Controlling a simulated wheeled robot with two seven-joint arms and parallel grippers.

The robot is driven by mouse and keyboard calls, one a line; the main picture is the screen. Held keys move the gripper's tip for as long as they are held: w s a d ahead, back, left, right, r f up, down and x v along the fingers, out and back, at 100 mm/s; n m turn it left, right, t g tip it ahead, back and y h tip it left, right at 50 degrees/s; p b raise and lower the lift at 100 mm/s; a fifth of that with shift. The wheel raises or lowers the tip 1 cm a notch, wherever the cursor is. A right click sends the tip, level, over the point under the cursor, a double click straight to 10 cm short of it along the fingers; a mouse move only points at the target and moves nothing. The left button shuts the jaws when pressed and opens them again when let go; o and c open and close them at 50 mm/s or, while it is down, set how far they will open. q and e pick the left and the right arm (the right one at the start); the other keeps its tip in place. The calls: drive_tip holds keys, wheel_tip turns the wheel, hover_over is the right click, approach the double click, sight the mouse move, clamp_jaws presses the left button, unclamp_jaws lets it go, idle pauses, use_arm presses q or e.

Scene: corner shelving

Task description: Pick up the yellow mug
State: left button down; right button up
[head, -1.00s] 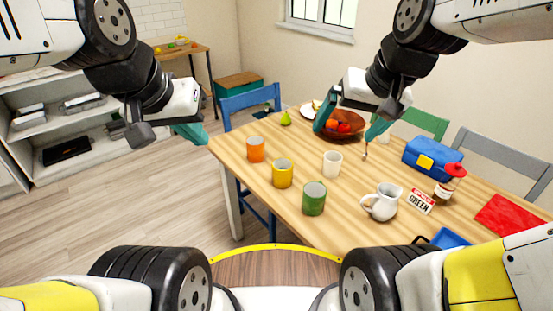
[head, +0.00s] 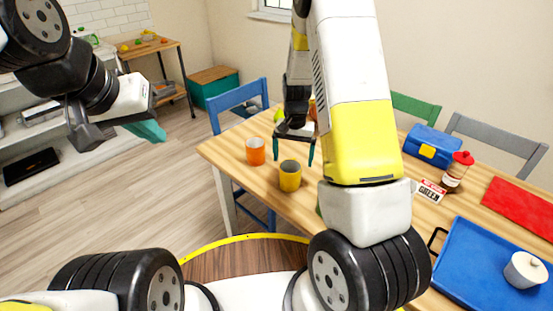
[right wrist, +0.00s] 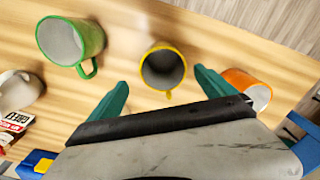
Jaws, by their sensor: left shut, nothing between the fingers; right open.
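The yellow mug (head: 290,176) stands upright on the wooden table, near its front left edge. In the right wrist view the yellow mug (right wrist: 163,68) shows from above, its open top facing the camera, ahead of and between my two fingers. My right gripper (head: 294,150) is open and empty, pointing down just behind and above the mug; its teal fingers also show in the right wrist view (right wrist: 160,95). They look apart from the mug. My left gripper (head: 148,130) is shut and empty, off the table at the left.
An orange mug (head: 255,151) stands left of the yellow one; a green mug (right wrist: 72,42) is on the other side, mostly hidden by my right arm in the head view. A blue tray (head: 465,285), a blue lunch box (head: 432,146) and a red mat (head: 522,207) lie to the right.

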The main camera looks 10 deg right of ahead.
sight(290, 172)
drive_tip(key=f, duration=0.7)
drive_tip(key=shift+w+a+f, duration=0.15)
drive_tip(key=shift+a+f, duration=0.15)
drive_tip(key=shift+f, duration=0.1)
drive_tip(key=c, duration=1.8)
drive_tip(key=shift+o, duration=0.2)
drive_tip(key=shift+r, duration=0.15)
